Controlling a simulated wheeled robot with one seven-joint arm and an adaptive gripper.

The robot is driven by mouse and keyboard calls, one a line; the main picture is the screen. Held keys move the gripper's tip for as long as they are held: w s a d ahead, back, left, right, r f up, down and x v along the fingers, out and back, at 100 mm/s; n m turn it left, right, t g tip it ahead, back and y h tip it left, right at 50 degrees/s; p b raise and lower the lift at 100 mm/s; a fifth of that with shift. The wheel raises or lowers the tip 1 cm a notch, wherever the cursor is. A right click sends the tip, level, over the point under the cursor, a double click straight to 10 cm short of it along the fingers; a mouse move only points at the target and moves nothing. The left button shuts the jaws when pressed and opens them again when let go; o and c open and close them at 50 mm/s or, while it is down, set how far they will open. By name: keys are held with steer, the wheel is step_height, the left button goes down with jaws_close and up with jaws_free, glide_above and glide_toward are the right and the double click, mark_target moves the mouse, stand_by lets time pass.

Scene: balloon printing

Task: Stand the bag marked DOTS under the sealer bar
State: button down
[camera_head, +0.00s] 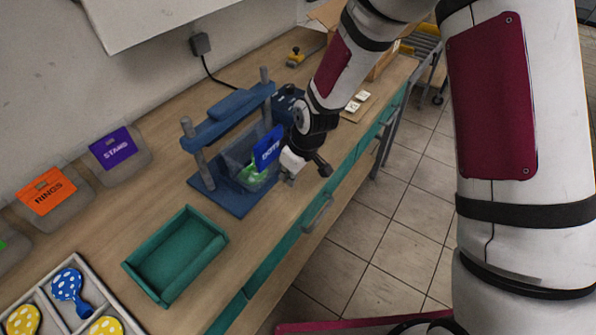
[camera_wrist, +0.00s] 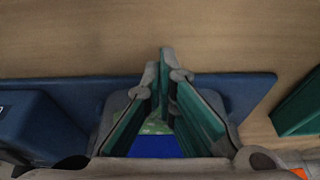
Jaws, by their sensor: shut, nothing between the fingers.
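The DOTS bag (camera_head: 262,158) is clear with a blue label and green contents. It stands roughly upright on the blue base plate of the sealer (camera_head: 234,203). The blue sealer bar (camera_head: 228,116) spans two grey posts above the plate; I cannot tell exactly whether the bag is directly below it. My gripper (camera_head: 288,174) is beside the bag on its right, small and partly hidden in the head view. In the wrist view my gripper (camera_wrist: 165,58) has its fingers closed together at the tips, holding nothing. The bag's blue label (camera_wrist: 155,147) shows behind the fingers.
The STARS bag (camera_head: 120,168) and RINGS bag (camera_head: 55,208) stand along the wall. An empty green tray (camera_head: 162,289) lies left of the sealer. A divided tray (camera_head: 47,291) holds patterned balloons. A dark blue box (camera_head: 287,101) adjoins the sealer's far side.

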mark_target(274, 173)
steer(key=shift+w+a, duration=0.7)
steer(key=shift+a, duration=0.15)
steer(key=shift+a, duration=0.1)
steer(key=shift+w+a+b, duration=0.5)
steer(key=shift+w+a, duration=0.25)
steer(key=shift+s, duration=0.1)
